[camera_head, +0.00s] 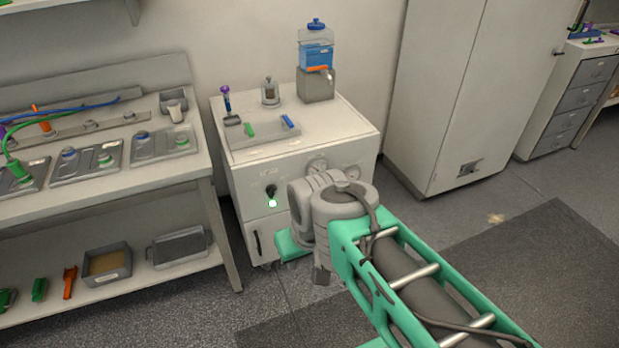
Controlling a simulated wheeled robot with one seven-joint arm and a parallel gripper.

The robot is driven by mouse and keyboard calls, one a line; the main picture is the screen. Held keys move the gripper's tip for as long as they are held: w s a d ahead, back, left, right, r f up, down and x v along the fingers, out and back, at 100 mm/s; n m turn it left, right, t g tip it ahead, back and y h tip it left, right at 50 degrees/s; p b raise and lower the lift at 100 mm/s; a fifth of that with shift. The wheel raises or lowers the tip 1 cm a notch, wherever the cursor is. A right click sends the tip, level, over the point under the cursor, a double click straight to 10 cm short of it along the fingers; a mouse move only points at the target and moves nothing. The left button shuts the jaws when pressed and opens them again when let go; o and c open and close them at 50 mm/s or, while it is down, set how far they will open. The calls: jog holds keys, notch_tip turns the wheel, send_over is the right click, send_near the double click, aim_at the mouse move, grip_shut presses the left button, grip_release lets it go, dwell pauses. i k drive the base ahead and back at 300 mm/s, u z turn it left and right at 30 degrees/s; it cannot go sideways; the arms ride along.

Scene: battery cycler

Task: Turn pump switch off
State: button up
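A white cabinet (240,185) stands in the middle of the camera_head view. A small black switch (271,190) is on its front face, left of my arm. A lit green lamp (272,203) glows just below the switch. The switch is too small to read its setting. My gripper (293,246) is low in front of the cabinet, right of and below the switch. It is mostly hidden behind my wrist links, and its fingers cannot be made out. It looks apart from the switch.
Round gauges (317,167) sit on the cabinet front, partly behind my arm. A blue-liquid bottle (316,50) stands on top. A bench (110,185) with trays is at left, a tall grey cupboard (450,90) at right. Floor is clear between cabinet and cupboard.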

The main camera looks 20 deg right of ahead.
aim_at(271, 191)
jog(key=z, duration=1)
jog(key=i, duration=0.45)
jog(key=u, duration=2.15)
